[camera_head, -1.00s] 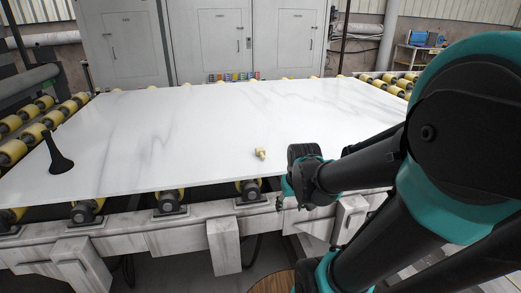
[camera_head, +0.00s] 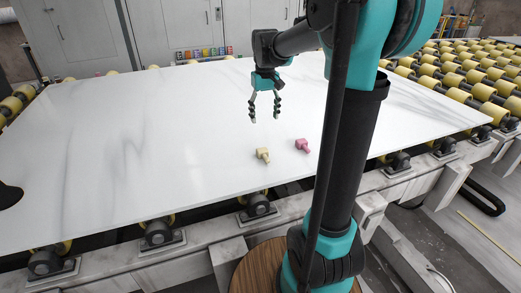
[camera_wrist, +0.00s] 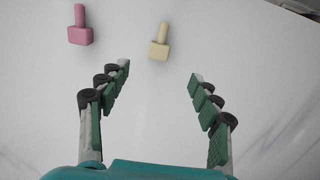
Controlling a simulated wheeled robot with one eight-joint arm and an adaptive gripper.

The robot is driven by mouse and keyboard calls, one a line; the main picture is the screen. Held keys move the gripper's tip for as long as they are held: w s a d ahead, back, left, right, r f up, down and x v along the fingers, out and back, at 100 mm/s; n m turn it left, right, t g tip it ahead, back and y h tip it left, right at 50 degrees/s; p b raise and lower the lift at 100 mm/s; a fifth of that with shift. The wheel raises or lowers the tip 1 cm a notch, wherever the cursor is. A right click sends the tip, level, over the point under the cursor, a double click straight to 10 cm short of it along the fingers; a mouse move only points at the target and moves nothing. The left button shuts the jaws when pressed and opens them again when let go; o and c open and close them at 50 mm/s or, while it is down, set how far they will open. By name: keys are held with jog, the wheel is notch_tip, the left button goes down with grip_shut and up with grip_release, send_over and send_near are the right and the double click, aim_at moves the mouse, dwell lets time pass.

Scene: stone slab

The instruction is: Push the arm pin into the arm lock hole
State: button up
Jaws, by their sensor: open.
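Two small pieces lie on the white slab (camera_head: 150,150), each a block with a round peg sticking out. The cream-yellow piece (camera_head: 262,156) is near the slab's front edge, and the pink piece (camera_head: 303,145) is just right of it. My gripper (camera_head: 264,118) is open and empty, pointing down above the slab beyond them. In the wrist view, the cream piece (camera_wrist: 158,49) lies ahead of the gap between the fingertips (camera_wrist: 160,72), and the pink piece (camera_wrist: 80,36) lies ahead and left. I cannot tell which piece is the arm pin. No lock hole can be made out.
A black object (camera_head: 8,195) stands on the slab's left side. Yellow rollers (camera_head: 450,75) run along the right. Grey cabinets (camera_head: 180,25) and small coloured items (camera_head: 205,53) are behind. The slab's middle is clear.

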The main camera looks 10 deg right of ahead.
send_over(263, 151)
jog(key=f, duration=1.2)
jog(key=shift+s+d, duration=0.15)
jog(key=shift+s, duration=0.15)
jog(key=f, duration=0.2)
jog(key=w+f, duration=0.1)
jog(key=f, duration=0.1)
jog(key=shift+s+f, duration=0.1)
jog(key=shift+f, duration=0.5)
jog(key=shift+c, duration=0.6)
jog(key=c, duration=1.3)
jog(key=shift+r, duration=0.1)
